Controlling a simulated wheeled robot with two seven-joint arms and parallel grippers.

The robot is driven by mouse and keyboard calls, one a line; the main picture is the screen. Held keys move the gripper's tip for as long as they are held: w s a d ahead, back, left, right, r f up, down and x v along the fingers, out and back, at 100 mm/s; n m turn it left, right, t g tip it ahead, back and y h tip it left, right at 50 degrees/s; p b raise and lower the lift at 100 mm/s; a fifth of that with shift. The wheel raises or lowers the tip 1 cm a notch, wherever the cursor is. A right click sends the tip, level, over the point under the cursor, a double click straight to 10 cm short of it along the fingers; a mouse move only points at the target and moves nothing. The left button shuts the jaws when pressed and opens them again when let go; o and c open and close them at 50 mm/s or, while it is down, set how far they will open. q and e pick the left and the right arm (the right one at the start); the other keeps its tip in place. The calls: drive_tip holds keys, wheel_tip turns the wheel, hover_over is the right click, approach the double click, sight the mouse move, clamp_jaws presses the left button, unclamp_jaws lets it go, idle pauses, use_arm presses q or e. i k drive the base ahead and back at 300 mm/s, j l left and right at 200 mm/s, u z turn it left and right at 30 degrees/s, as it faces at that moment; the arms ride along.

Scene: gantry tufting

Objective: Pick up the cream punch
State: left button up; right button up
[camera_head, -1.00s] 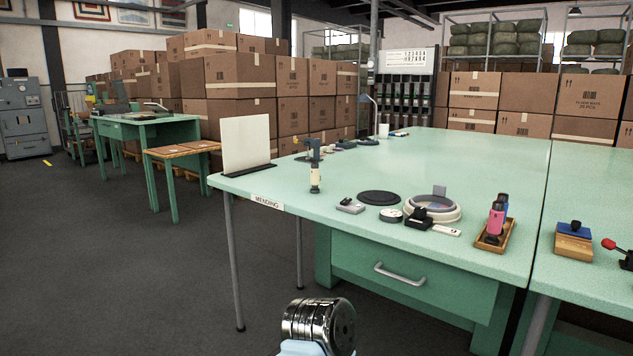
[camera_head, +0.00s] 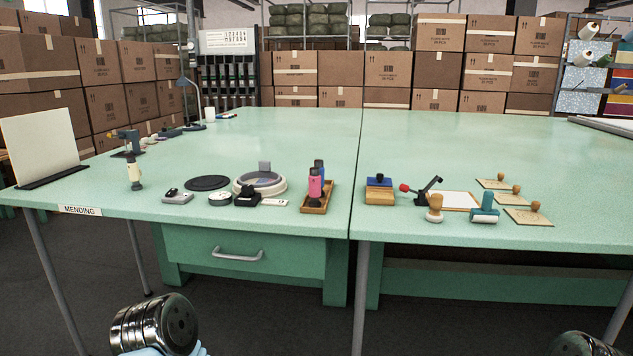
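The cream punch (camera_head: 134,174) stands upright on the left part of the green table (camera_head: 300,135), near the front edge and behind the MENDING label. Its body is cream with a dark lower band, and a dark blue-grey piece shows just behind its top. A pink punch (camera_head: 315,184) and a blue punch (camera_head: 320,168) stand in a wooden tray (camera_head: 313,208) farther right. Neither of my grippers shows; only metallic parts of my arms appear at the bottom left and bottom right, well short of the table.
Between the cream punch and the wooden tray lie a grey stapler-like item (camera_head: 178,197), a dark disc (camera_head: 207,182) and a white ring (camera_head: 260,184). A cream board (camera_head: 41,139) stands at the left edge. The table's back is mostly clear.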

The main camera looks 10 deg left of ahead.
sight(135, 172)
drive_tip(key=u, duration=1.35)
drive_tip(key=z, duration=0.45)
drive_tip(key=i+j+z, duration=0.1)
drive_tip(key=j+z, duration=0.25)
drive_tip(key=i+j+z, duration=0.1)
drive_tip(key=z, duration=0.25)
drive_tip(key=j+z, duration=0.4)
drive_tip(key=i+l, duration=0.05)
